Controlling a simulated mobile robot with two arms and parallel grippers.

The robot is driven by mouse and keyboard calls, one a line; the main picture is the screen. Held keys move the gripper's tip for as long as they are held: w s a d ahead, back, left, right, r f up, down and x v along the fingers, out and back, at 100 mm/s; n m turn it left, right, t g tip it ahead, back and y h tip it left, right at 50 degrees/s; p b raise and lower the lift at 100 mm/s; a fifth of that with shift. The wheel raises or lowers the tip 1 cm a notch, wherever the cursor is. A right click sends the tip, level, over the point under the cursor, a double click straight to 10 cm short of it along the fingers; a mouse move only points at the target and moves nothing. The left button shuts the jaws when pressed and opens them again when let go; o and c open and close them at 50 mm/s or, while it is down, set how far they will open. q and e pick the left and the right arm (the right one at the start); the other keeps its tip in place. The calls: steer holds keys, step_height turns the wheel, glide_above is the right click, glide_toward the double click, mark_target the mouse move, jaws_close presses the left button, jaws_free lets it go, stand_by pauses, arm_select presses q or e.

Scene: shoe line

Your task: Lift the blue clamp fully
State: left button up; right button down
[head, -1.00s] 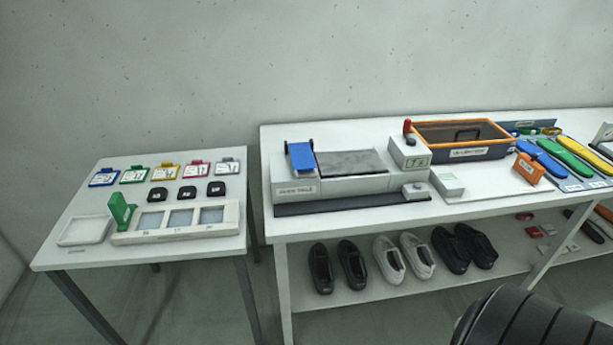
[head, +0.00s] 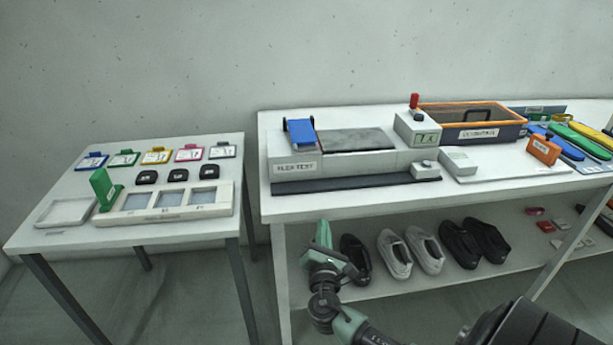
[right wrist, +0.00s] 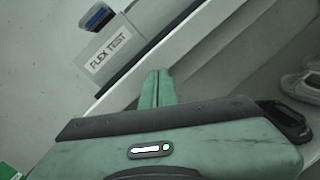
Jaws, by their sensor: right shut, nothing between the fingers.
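The blue clamp (head: 302,134) is a flat blue plate at the left end of the flex test machine (head: 345,168) on the larger table. It appears tilted, between dark side brackets. Part of it also shows at the top of the right wrist view (right wrist: 97,17). My right gripper (head: 323,228) is in front of the table's front edge, below and nearer than the clamp, apart from it. In the right wrist view its green fingers (right wrist: 157,86) are together with nothing between them. My left gripper is out of view.
A grey box with a red knob (head: 415,102) and an orange-rimmed crate (head: 472,106) stand right of the clamp. Several shoes sit on the lower shelf (head: 375,288). A smaller table (head: 90,235) with tags and a green flap stands left. The floor between the tables is clear.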

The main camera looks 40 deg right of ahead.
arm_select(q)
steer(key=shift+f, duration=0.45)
arm_select(e)
steer(key=w+r+n+t, duration=0.4)
steer(key=r+n+t, duration=0.1)
steer(key=r+n, duration=0.3)
steer(key=shift+a+r, duration=0.4)
steer(key=shift+r, duration=0.15)
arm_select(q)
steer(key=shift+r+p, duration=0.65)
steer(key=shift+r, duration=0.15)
arm_select(e)
steer(key=x, duration=1)
steer(key=shift+f, duration=0.1)
